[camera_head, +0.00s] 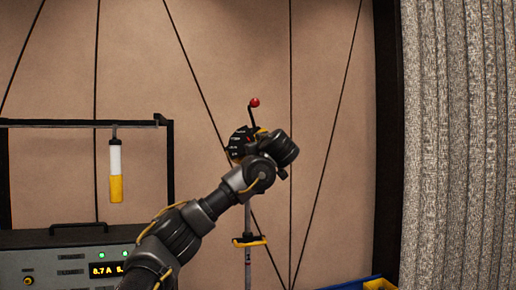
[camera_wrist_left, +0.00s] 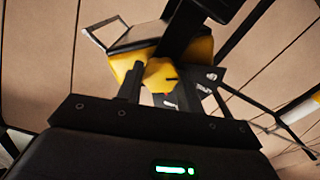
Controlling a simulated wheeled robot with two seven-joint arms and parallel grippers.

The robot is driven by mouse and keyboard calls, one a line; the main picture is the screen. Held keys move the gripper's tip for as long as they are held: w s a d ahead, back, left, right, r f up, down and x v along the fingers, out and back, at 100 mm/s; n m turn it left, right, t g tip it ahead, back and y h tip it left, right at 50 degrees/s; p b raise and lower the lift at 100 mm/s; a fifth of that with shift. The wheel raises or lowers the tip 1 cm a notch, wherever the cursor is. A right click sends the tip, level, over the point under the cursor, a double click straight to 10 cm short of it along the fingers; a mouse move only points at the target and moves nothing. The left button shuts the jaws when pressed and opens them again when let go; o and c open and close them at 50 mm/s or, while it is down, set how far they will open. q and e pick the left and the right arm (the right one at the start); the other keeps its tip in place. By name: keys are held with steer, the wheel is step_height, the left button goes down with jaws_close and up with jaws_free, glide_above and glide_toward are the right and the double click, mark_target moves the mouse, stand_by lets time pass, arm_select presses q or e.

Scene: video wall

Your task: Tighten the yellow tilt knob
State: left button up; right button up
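The yellow tilt knob (camera_wrist_left: 160,76) shows in the left wrist view, below a larger yellow part of the tilt head (camera_wrist_left: 200,55). My left gripper (camera_wrist_left: 160,88) has one dark finger on each side of the knob, and the fingers look close against its sides. In the head view my left arm reaches up from the lower left, and its wrist covers the gripper and the knob. A black dial with white marks (camera_head: 237,143) and a lever with a red ball (camera_head: 254,102) show beside and above the wrist. My right gripper is in neither view.
A pole with a yellow clamp (camera_head: 249,242) stands below the head. At left are a black frame with a hanging white-and-yellow cylinder (camera_head: 116,172) and a grey control box (camera_head: 70,262). A grey curtain (camera_head: 458,145) hangs at right. A blue-and-yellow bin (camera_head: 378,283) sits at the bottom.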

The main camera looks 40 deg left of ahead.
arm_select(q)
steer(key=shift+c, duration=1)
steer(key=shift+w+f+m+b, duration=0.1)
steer(key=shift+m+b, duration=1.8)
steer(key=shift+m, duration=4.1)
steer(key=shift+f+m+b, duration=0.1)
steer(key=shift+m+b, duration=1.8)
steer(key=shift+m, duration=4.1)
steer(key=o, duration=1)
steer(key=shift+d, duration=0.1)
